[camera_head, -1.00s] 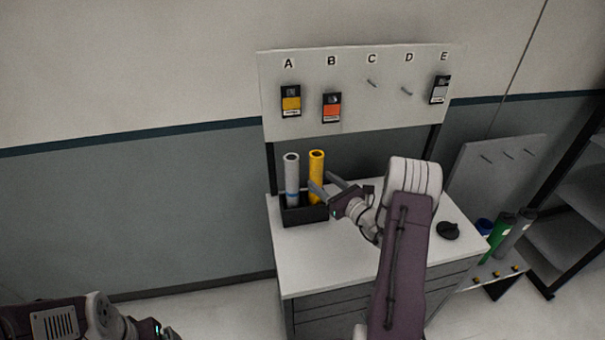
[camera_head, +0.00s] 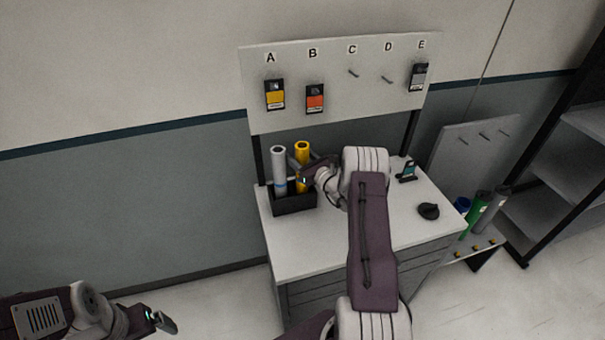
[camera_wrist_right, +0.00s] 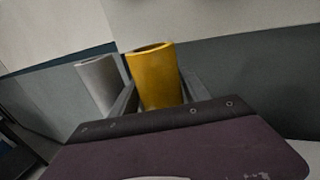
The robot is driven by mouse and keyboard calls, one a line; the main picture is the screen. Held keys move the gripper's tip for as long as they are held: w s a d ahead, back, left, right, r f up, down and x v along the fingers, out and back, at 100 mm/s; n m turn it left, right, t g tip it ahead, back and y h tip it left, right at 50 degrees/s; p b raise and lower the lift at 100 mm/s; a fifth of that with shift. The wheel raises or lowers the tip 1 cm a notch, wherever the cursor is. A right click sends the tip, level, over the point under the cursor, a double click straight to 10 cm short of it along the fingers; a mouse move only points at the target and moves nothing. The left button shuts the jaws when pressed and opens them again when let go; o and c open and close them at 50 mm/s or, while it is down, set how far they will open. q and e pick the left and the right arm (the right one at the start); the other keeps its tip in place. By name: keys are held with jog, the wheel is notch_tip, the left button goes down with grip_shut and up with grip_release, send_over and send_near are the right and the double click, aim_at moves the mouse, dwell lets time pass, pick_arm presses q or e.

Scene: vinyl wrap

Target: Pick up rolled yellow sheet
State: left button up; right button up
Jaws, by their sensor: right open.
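The rolled yellow sheet (camera_head: 302,154) stands upright in a black holder (camera_head: 293,203) on the white cabinet top, just right of a grey roll (camera_head: 279,170). In the right wrist view the yellow roll (camera_wrist_right: 154,78) is between the two fingers of my right gripper (camera_wrist_right: 152,95), with the grey roll (camera_wrist_right: 98,82) outside the left finger. My right gripper (camera_head: 303,165) is open around the yellow roll; I cannot tell whether a finger touches it. The roll's lower part is partly hidden. My left gripper (camera_head: 160,318) is at the bottom left, far from the cabinet, its opening unclear.
A pegboard (camera_head: 340,105) behind carries lettered hooks, with cards under A, B and E. A black round object (camera_head: 428,211) and a small dark stand (camera_head: 406,172) are on the cabinet top (camera_head: 300,248). Green (camera_head: 476,215) and grey rolls stand in a rack at right.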

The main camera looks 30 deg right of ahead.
jog(key=shift+w+d+f, duration=0.1)
jog(key=shift+w+f, duration=0.05)
jog(key=shift+w, duration=0.05)
jog(key=shift+w+f, duration=0.1)
jog(key=shift+w, duration=0.05)
jog(key=c, duration=0.4)
grip_shut()
